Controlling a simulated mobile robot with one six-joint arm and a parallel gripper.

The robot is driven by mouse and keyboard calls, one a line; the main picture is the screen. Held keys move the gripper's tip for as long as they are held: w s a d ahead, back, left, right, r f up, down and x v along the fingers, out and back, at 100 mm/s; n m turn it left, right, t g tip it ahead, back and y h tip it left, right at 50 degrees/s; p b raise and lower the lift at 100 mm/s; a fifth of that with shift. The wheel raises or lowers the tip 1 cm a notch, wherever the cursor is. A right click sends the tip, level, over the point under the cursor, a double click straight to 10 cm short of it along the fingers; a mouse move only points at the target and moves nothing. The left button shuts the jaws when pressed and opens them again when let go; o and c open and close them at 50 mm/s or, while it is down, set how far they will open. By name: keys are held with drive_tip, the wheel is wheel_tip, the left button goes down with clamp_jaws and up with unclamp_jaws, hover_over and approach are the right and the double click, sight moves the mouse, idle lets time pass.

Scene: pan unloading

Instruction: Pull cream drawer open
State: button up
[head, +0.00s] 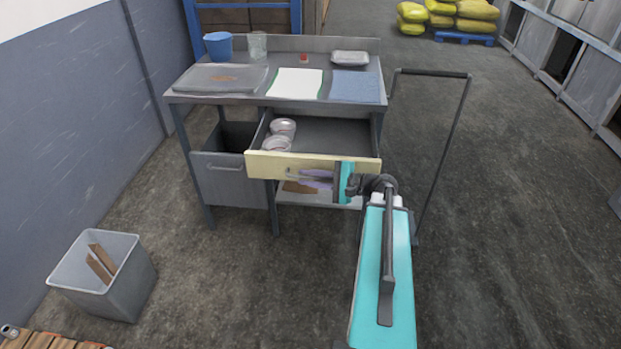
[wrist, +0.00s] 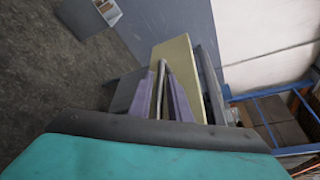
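The cream drawer (head: 265,165) under the workbench is pulled out, with its inside showing. Its cream front also shows in the wrist view (wrist: 176,55). Small pale bowls (head: 280,136) sit at the left inside it. A metal bar handle (head: 298,178) is on the drawer front. My gripper (head: 312,179) is at this handle, coming from the right. In the wrist view its purple fingers (wrist: 163,75) lie on both sides of the handle bar and look closed on it. The exact contact at the tips is hard to see.
The workbench top (head: 225,98) carries a blue cup, a clear glass, trays, a white sheet and a blue cloth. A grey drawer (head: 232,185) stands out at lower left. A grey bin (head: 105,275) with wood pieces stands on the floor at left. The floor between is clear.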

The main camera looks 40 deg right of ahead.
drive_tip(key=shift+s+d, duration=0.2)
drive_tip(key=shift+d, duration=0.1)
drive_tip(key=shift+s+d, duration=0.15)
drive_tip(key=b+v, duration=0.1)
drive_tip(key=v, duration=1.2)
drive_tip(key=shift+r, duration=0.1)
idle(0.3)
